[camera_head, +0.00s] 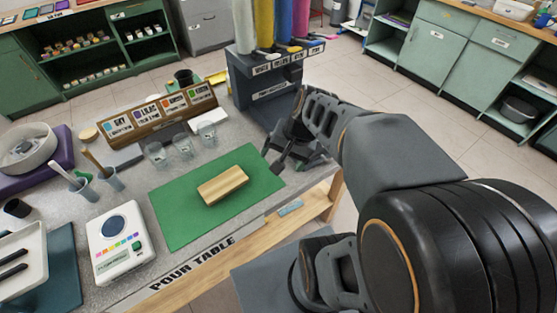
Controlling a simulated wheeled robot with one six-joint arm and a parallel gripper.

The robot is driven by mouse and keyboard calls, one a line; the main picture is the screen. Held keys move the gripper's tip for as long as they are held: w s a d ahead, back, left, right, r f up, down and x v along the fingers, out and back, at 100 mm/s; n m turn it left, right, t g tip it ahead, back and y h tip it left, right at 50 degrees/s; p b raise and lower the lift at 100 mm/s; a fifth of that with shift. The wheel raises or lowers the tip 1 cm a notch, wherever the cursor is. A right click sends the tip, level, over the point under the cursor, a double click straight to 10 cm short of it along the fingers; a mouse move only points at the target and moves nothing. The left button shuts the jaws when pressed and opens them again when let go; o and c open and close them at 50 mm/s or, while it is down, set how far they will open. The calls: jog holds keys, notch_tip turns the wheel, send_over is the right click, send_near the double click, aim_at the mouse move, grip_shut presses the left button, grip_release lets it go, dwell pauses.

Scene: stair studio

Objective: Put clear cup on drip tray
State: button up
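Three clear cups stand in a row on the grey table, behind the green mat: a left cup (156,154), a middle cup (183,148) and a right cup (207,132). My gripper (286,160) is to the right of them, past the mat's right edge and in front of the dispenser stand. Its dark fingers look spread apart, with nothing seen between them. I cannot pick out a drip tray for certain; the area at the foot of the dispenser stand (240,90) is partly hidden by my arm.
A wooden block (222,186) lies on the green mat (172,224). A labelled wooden rack (160,118) stands behind the cups. A white scale (119,243) is at the front left, with stirrers in small cups (82,188) behind it. Coloured tubes (264,22) rise from the dispenser.

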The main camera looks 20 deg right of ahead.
jog(key=s+a+n+h, duration=0.1)
jog(key=n, duration=0.1)
jog(key=r+n+t+h, duration=0.1)
jog(key=n, duration=0.2)
jog(key=s+a+r+n+h, duration=0.1)
jog(key=n, duration=0.2)
jog(key=shift+s+a+t, duration=0.3)
jog(key=shift+s+a, duration=0.05)
